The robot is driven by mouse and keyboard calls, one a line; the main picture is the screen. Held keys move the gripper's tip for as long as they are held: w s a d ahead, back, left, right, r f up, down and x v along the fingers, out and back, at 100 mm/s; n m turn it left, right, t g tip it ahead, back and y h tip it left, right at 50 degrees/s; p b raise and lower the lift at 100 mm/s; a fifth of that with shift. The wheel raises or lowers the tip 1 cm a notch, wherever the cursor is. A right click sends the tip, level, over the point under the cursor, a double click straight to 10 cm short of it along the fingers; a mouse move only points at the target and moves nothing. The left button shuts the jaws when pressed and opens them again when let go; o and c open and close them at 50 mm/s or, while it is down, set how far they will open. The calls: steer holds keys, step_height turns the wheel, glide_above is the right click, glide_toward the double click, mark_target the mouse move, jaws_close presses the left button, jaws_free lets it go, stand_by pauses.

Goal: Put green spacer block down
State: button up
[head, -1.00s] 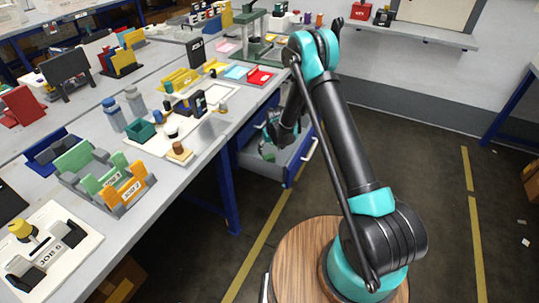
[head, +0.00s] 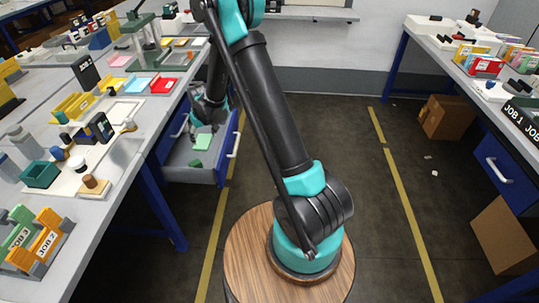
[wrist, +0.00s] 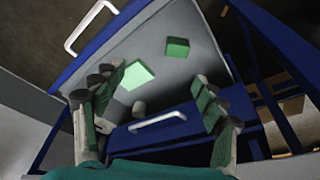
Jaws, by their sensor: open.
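My gripper (head: 208,118) is open and hangs over the pulled-out blue drawer (head: 228,150) under the left table. In the wrist view its two fingers stand wide apart, with nothing between their tips (wrist: 158,80). A light green block (wrist: 137,75) lies on the grey drawer floor beyond the left fingertip; it also shows in the head view (head: 203,142). A darker green block (wrist: 177,47) lies farther off, apart from it, also seen in the head view (head: 195,163). I cannot tell which is the spacer block.
The drawer has a white handle (head: 236,134) at its front. The left table (head: 125,165) carries trays, holders and bottles. A right table (head: 480,95) holds more items, with cardboard boxes (head: 447,117) on the floor.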

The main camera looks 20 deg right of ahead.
steer(key=s+d+r+m, duration=0.2)
steer(key=s+d+r, duration=1)
steer(key=s+d, duration=0.1)
steer(key=s+d+m, duration=0.1)
steer(key=s+d, duration=0.3)
steer(key=s, duration=0.5)
steer(key=s+d+r+m+t+h, duration=0.1)
steer(key=s+d, duration=0.4)
steer(key=s, duration=0.5)
steer(key=shift+s, duration=0.25)
steer(key=shift+a, duration=0.1)
